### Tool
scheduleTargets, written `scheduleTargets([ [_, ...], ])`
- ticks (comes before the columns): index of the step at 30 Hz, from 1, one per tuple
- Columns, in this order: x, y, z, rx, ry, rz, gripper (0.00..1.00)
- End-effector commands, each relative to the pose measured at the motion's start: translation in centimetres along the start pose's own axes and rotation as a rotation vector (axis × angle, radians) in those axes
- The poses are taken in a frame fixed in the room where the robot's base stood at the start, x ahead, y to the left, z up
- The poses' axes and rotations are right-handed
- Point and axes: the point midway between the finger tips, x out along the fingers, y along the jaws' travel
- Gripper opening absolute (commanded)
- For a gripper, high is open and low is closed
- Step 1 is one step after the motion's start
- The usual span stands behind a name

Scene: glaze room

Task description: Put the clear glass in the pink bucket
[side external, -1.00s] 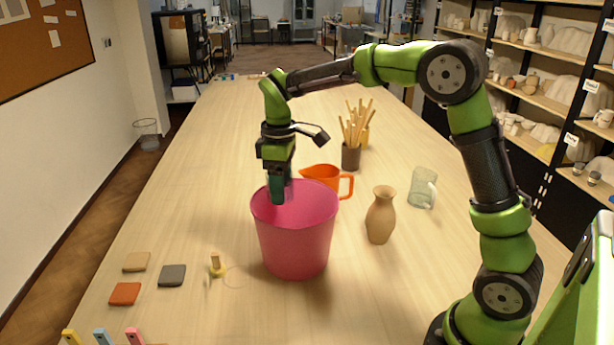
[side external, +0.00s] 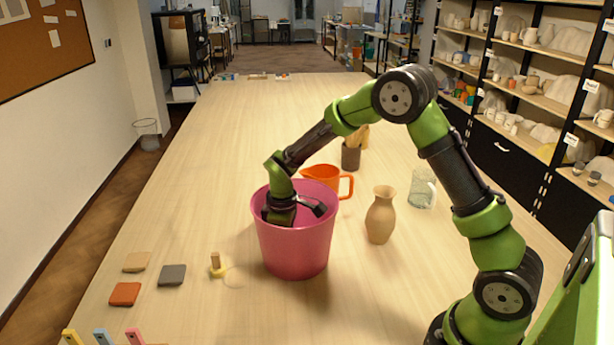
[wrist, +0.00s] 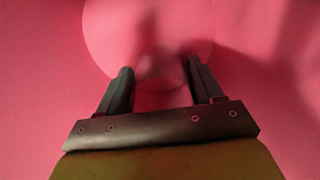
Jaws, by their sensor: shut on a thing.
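The pink bucket (side external: 296,245) stands upright on the table in the side view, and its pink inside wall (wrist: 50,60) fills the wrist view. My gripper (wrist: 158,75) is lowered into the bucket, its fingers hidden behind the bucket's front wall in the side view. In the wrist view its two fingers are apart, with the clear glass (wrist: 162,84) between them. The glass is faint and see-through against the pink, and I see it just above the bucket floor or on it; I cannot tell which.
An orange jug (side external: 328,176) stands close behind the bucket. A tan vase (side external: 381,215) and a glass mug (side external: 421,189) stand to its right. A pot of wooden tools (side external: 352,157) is behind. Flat tiles (side external: 172,275) and a small wooden peg piece (side external: 216,265) lie left.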

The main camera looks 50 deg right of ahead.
Motion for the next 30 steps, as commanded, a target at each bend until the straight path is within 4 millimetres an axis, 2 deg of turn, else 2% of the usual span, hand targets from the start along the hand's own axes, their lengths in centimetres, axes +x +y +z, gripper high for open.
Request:
scheduleTargets([
  [13, 0.9, 0.02, -0.03, -0.001, 0.001, 0.001, 0.28],
  [14, 0.92, 0.01, -0.01, -0.001, 0.001, 0.001, 0.69],
  [18, 0.89, 0.01, -0.01, 0.0, 0.0, 0.001, 0.9],
  [26, 0.85, 0.02, -0.01, 0.0, 0.001, 0.001, 0.91],
  [30, 0.03, 0.04, -0.06, 0.001, 0.002, 0.001, 0.91],
])
